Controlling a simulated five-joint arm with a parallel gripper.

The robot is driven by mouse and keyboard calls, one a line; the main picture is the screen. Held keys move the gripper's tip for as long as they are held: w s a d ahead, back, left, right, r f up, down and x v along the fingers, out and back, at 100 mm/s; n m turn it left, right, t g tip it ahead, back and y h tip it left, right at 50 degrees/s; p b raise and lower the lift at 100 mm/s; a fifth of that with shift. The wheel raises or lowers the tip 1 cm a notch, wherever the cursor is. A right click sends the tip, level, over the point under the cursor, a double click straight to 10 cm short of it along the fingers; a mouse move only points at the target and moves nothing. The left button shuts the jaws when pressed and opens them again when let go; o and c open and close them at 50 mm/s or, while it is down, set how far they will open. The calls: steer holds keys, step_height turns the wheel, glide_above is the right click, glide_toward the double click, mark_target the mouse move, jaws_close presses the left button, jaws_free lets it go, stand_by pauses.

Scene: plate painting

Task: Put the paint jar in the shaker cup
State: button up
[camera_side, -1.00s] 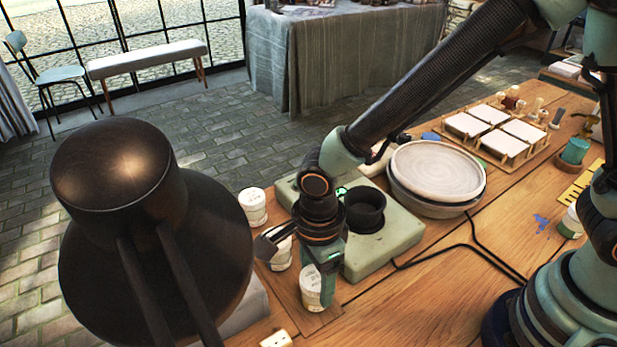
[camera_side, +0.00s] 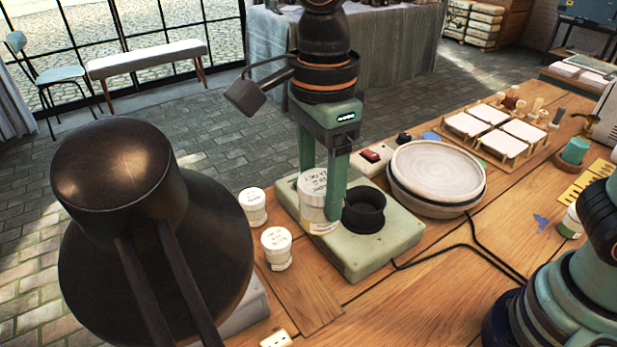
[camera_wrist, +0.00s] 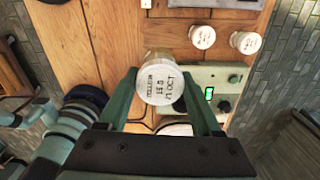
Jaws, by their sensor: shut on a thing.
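A white-lidded paint jar (camera_side: 315,200) is held between the fingers of my gripper (camera_side: 325,205), raised above the front left of the green shaker base (camera_side: 372,255). The jar is upright or nearly so. In the wrist view, the jar's lid (camera_wrist: 161,84) with handwriting on it sits between the two green fingers (camera_wrist: 160,98). The black shaker cup (camera_side: 364,211) stands on the base, just right of the jar and lower. The jar is beside the cup, not over it.
Two other white jars stand on the table, one at the back (camera_side: 252,206) and one nearer (camera_side: 277,248). A stack of round plates (camera_side: 437,178) is right of the base. A large dark lamp (camera_side: 150,230) fills the left foreground. A black cable (camera_side: 470,246) crosses the wood.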

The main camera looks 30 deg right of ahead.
steer(key=w+d+r, duration=0.4)
steer(key=w+d, duration=0.1)
steer(key=d, duration=0.4)
step_height(320, 180, up, 2)
steer(key=n, duration=0.1)
glide_above(367, 187)
steer(key=s+a, duration=0.2)
steer(key=a, duration=0.1)
steer(key=f, duration=1.9)
steer(key=shift+s+d+f, duration=0.2)
steer(key=shift+f, duration=0.15)
steer(key=o, duration=1.5)
